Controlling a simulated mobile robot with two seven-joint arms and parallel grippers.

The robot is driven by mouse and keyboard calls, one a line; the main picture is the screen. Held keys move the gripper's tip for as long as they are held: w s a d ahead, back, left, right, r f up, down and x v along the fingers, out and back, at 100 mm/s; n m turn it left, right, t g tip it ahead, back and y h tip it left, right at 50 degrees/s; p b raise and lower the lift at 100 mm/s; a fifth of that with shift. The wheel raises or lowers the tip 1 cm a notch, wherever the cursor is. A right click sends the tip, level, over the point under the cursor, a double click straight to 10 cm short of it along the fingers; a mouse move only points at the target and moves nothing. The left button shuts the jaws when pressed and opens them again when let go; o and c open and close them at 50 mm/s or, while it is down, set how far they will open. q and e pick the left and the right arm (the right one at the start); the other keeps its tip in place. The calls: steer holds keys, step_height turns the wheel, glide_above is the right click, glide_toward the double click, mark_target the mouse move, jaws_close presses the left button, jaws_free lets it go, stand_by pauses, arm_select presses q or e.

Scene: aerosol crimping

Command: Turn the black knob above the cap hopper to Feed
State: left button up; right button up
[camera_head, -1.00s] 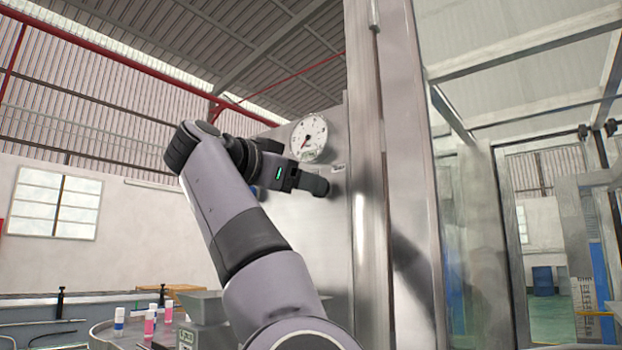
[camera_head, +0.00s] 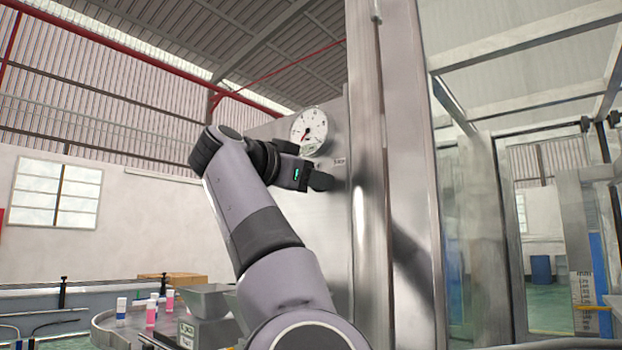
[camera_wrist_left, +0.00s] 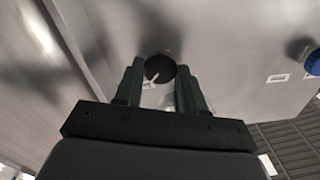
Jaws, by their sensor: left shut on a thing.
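The black knob (camera_wrist_left: 160,68) sits on a metal panel in the left wrist view, with a white pointer line slanting to its lower left. My left gripper (camera_wrist_left: 160,80) has one finger on each side of the knob and is shut on it. In the head view my left gripper (camera_head: 322,175) is against the panel (camera_head: 330,215) below the round gauge, and it hides the knob. A small label shows by the knob in the wrist view, too blurred to read. My right gripper is in neither view.
A white dial gauge (camera_head: 309,131) is just above my left gripper. A blue knob (camera_wrist_left: 313,62) is on the same panel. A steel post (camera_head: 368,200) stands close to the right. Small bottles (camera_head: 151,313) and a grey hopper-like box (camera_head: 207,303) are low at left.

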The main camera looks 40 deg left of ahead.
arm_select(q)
steer(key=shift+f+n, duration=0.15)
steer(key=shift+n, duration=0.15)
steer(key=n+p, duration=0.1)
steer(key=n, duration=1.6)
steer(key=shift+a, duration=0.2)
stand_by(0.4)
steer(key=o, duration=1.1)
steer(key=shift+c, duration=0.2)
